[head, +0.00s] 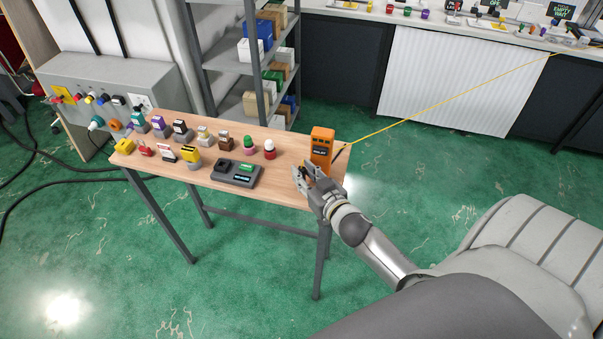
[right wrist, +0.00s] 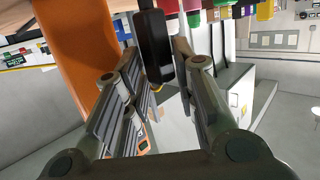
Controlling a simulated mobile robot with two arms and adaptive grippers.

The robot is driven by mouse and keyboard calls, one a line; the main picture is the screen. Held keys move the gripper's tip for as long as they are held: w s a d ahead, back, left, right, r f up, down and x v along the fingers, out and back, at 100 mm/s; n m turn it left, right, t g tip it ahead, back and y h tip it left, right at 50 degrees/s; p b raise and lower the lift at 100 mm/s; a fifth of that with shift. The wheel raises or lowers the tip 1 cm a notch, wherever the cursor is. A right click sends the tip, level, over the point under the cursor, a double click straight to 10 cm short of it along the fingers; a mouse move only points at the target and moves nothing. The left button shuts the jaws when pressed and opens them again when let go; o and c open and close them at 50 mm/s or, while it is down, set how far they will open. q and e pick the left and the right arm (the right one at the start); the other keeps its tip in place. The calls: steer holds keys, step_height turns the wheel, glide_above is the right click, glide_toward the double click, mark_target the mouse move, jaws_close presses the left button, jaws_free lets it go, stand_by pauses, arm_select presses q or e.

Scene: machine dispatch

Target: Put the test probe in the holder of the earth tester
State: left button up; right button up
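The orange earth tester (head: 321,145) stands upright at the right end of the wooden table, with a dark label on its front. It fills the upper left of the right wrist view (right wrist: 78,45). My right gripper (head: 304,172) is in front of the tester, over the table's near right edge. In the right wrist view, its fingers (right wrist: 158,62) close from both sides on a black block-shaped piece, which looks like the test probe (right wrist: 153,45). The probe is clear of the tester's orange face. The holder cannot be made out. My left gripper is out of view.
A yellow cable (head: 440,105) runs taut from beside the tester to the far counter. A dark grey device (head: 236,174) and several small coloured items stand on the table (head: 285,190) to the left. A shelf rack (head: 235,70) stands behind. The green floor in front is clear.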

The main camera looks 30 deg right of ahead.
steer(key=shift+x, duration=1)
jaws_close()
steer(key=shift+r, duration=0.1)
